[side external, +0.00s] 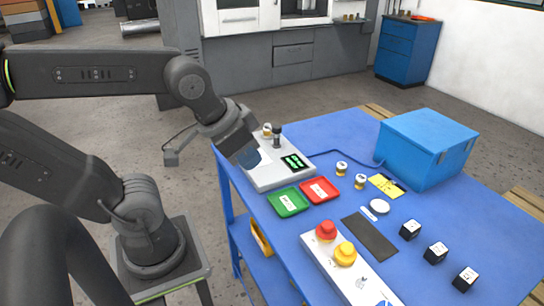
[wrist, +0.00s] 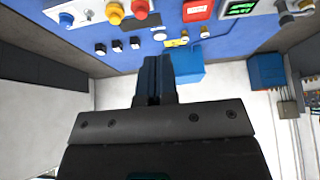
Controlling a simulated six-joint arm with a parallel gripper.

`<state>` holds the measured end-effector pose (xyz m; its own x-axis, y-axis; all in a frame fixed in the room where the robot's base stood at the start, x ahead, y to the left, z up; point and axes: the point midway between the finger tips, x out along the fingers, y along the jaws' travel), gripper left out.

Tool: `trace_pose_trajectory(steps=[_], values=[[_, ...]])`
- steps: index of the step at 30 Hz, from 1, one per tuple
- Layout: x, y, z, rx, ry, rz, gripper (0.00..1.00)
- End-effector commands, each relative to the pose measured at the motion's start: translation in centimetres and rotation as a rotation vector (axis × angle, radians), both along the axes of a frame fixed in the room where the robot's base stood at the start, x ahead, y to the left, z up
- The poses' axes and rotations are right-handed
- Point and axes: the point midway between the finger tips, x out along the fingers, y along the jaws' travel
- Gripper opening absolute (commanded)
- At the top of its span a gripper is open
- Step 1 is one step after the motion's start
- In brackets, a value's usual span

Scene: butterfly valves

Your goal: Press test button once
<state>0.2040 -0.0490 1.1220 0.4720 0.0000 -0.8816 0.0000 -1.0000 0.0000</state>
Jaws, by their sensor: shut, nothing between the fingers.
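My gripper (side external: 252,160) hangs above the left edge of the grey tester box in the side view. In the wrist view my gripper (wrist: 157,60) has its dark fingers together, with nothing between them. The tester (side external: 262,179) has a green-lit display (side external: 294,161); the display also shows in the wrist view (wrist: 241,8). A white control panel (side external: 326,263) carries a red button (side external: 326,230) and a yellow button (side external: 345,252). The wrist view shows the red button (wrist: 140,10), yellow button (wrist: 115,13) and a blue knob (wrist: 66,19). No readable label tells which one is the test button.
A green tray (side external: 287,202) and a red tray (side external: 320,190) lie between tester and panel. Several black cubes (side external: 435,252), small round parts (side external: 360,181) and a dark mat (side external: 369,236) lie right of them. A blue box (side external: 428,150) stands at the back of the blue table (side external: 500,215).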

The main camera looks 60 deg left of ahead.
Motion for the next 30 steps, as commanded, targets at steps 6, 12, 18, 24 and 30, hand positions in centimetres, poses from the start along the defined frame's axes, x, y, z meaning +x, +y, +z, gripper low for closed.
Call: trace_pose_trajectory(steps=[6, 12, 18, 24, 30], values=[[0.0, 0.0, 0.0, 0.000, 0.000, 0.000, 0.00], [0.0, 0.0, 0.0, 0.000, 0.000, 0.000, 0.00], [1.2, 0.2, 0.0, -0.062, 0.020, 0.068, 0.00], [6.0, 2.2, 0.1, -0.309, 0.067, 0.345, 0.00], [12.0, 7.9, -0.5, -0.621, 0.073, 0.735, 0.00]])
